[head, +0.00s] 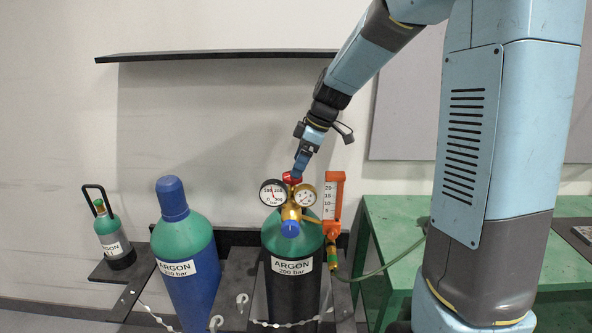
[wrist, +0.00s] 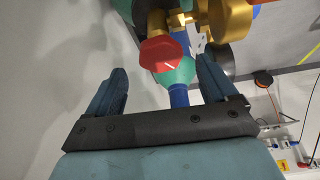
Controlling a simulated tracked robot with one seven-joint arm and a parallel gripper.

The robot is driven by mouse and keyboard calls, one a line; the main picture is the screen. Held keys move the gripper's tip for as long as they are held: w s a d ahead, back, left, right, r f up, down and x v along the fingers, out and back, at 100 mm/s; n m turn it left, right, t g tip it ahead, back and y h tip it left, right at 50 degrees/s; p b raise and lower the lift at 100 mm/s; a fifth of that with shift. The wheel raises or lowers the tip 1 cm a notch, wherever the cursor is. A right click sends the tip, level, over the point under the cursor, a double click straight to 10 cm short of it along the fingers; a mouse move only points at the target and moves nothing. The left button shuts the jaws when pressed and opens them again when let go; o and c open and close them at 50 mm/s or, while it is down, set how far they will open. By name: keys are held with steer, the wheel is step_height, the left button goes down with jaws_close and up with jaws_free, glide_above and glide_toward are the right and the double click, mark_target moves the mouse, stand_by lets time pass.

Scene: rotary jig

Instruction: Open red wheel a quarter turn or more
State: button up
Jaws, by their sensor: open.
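The red wheel (head: 292,178) sits on top of the brass regulator (head: 291,212) of the middle argon cylinder (head: 292,238). In the wrist view my gripper (wrist: 162,72) is open, with one finger to each side of the wheel and no visible contact. In the head view the fingers partly cover the wheel's surroundings, so the exact gap is hard to tell.
Two round gauges (head: 272,192) and an orange flow meter (head: 333,202) with a hose stand close around the wheel. A blue-capped cylinder (head: 185,240) and a small cylinder (head: 112,235) stand to the left. A dark shelf (head: 210,56) runs along the wall above. A green table (head: 395,215) is right.

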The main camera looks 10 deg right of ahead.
steer(key=shift+v, duration=1.9)
steer(key=s+d+r+m+t+h, duration=0.1)
steer(key=s+d+r+m, duration=0.1)
steer(key=s+m, duration=0.3)
steer(key=s+d+r+m+t+h, duration=0.1)
steer(key=s+d+m, duration=0.3)
steer(key=s, duration=0.9)
steer(key=s+d+r+m+t+h, duration=0.2)
steer(key=s+m, duration=0.4)
steer(key=s, duration=0.3)
steer(key=shift+s+d+r, duration=0.35)
steer(key=shift+d+r, duration=0.1)
steer(key=shift+r, duration=0.35)
